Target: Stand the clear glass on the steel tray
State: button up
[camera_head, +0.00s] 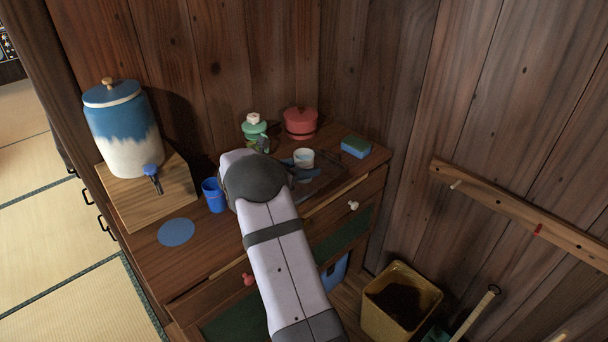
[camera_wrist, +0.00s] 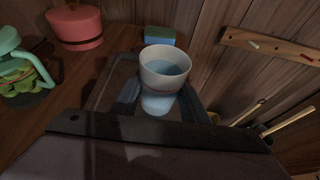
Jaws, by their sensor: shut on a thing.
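The clear glass (camera_head: 303,156) is upright, with a pale rim and a bluish look inside. It also shows in the wrist view (camera_wrist: 165,68), between the two dark blue-grey fingers of my gripper (camera_wrist: 160,101). My gripper is shut on it, one finger on each side. The steel tray (camera_head: 328,181) lies dark and flat on the cabinet top below the glass; its left part shows in the wrist view (camera_wrist: 106,84). I cannot tell whether the glass base touches the tray. My arm hides part of the tray in the head view.
A green-lidded jar (camera_head: 254,127), a red pot (camera_head: 300,122) and a blue-green sponge (camera_head: 355,147) stand behind the tray. A blue cup (camera_head: 214,195), a blue disc (camera_head: 176,232) and a large dispenser (camera_head: 122,127) are at left. Wooden walls close the back and right.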

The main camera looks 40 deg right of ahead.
jog(key=shift+f, duration=1.25)
jog(key=shift+f, duration=0.15)
jog(key=o, duration=1.1)
jog(key=shift+r, duration=0.2)
jog(key=b+v, duration=0.1)
jog(key=v, duration=1.1)
jog(key=shift+w+a+f, duration=0.1)
jog(key=shift+w, duration=0.05)
